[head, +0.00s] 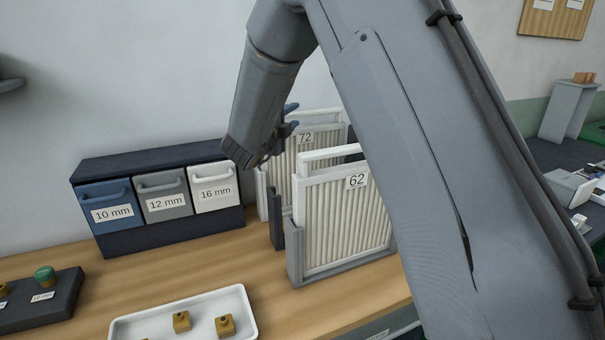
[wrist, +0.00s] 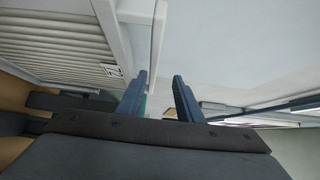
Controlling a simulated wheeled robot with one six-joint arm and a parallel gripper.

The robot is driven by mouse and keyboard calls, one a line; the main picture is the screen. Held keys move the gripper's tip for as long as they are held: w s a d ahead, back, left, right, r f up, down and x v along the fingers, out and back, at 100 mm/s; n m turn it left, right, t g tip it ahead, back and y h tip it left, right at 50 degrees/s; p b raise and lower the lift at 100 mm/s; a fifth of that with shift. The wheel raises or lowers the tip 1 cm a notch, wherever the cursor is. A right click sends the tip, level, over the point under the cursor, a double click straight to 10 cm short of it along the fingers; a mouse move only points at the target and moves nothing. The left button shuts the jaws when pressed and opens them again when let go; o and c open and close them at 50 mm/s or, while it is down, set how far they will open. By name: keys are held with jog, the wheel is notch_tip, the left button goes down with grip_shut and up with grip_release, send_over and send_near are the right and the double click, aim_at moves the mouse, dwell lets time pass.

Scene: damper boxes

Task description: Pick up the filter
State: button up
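Two white pleated filters stand upright in grey holders on the wooden bench. The filter labelled 62 (head: 340,220) is nearer, and the filter labelled 72 (head: 312,160) stands behind it, partly hidden by it and by my arm. My gripper (head: 289,116) is at the top of filter 72, partly hidden behind my wrist. In the wrist view my gripper (wrist: 162,76) has its two blue fingers apart. Filter 72 (wrist: 50,45) fills the upper left there, and its white top bar (wrist: 157,35) runs close by the left finger. I cannot tell whether they touch.
A dark cabinet (head: 165,240) with drawers marked 10, 12 and 16 mm stands left of the filters. A white tray (head: 130,322) with brass fittings and a dark block (head: 60,305) with a green knob lie in front. Bare bench lies between.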

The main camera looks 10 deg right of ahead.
aim_at(301, 115)
jog(key=shift+w+f+b, duration=0.2)
jog(key=shift+f+b, duration=0.15)
jog(key=shift+f, duration=0.25)
jog(key=p+x, duration=0.1)
jog(key=x, duration=0.2)
jog(key=p+x, duration=0.2)
jog(key=x, duration=0.2)
jog(key=shift+s+d, duration=0.15)
jog(key=shift+d, duration=0.1)
jog(key=shift+w+d, duration=0.15)
jog(key=shift+w, duration=0.2)
grip_shut()
dwell(0.5)
